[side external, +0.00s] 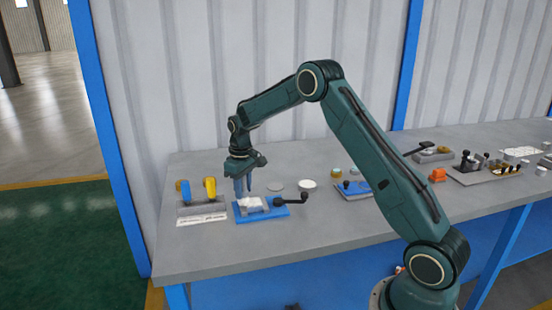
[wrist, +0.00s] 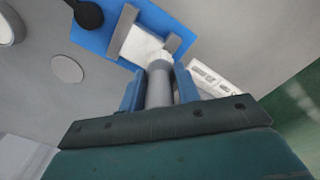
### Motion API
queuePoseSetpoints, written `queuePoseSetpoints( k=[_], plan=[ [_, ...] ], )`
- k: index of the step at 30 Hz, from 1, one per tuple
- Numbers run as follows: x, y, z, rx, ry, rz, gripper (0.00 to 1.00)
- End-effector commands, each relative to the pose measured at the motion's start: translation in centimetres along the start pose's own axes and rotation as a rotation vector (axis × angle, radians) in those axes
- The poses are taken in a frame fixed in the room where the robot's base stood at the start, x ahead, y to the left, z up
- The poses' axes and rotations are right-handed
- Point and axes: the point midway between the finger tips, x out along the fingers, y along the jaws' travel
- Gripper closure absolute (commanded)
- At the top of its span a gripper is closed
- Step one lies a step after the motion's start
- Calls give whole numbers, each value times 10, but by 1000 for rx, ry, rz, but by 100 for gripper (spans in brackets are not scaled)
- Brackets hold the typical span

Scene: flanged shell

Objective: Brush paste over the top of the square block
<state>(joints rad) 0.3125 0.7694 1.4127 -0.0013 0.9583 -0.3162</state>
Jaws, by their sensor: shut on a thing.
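A pale square block (side external: 252,202) sits clamped in a vise on a blue base (side external: 274,211). In the wrist view the block (wrist: 140,46) lies between grey jaws on the blue base (wrist: 91,38). My gripper (side external: 244,190) is directly above the block with its blue fingers pointing down. In the wrist view my gripper (wrist: 159,92) is shut on the grey handle of a brush (wrist: 159,88). The brush's white tip (wrist: 160,59) overlaps the block's near edge; I cannot tell whether it touches. Paste on the block cannot be told apart from its pale surface.
The vise's black crank (side external: 293,200) sticks out right. A grey rack (side external: 203,208) with a blue tool and a yellow tool (side external: 209,187) stands left. A grey disc (side external: 276,186) and a white round dish (side external: 307,184) lie behind. Other fixtures fill the table's right side; the front is clear.

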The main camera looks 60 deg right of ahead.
Motion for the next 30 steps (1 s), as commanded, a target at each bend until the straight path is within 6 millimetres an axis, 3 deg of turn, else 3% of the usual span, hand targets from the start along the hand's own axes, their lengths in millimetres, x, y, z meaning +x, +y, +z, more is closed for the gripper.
queuePoseSetpoints(
  k=[19, 30],
  plan=[
    [0, 45, 45, 7, -2, 0, 91],
    [0, 20, 20, 2, -1, 0, 91]
  ],
)
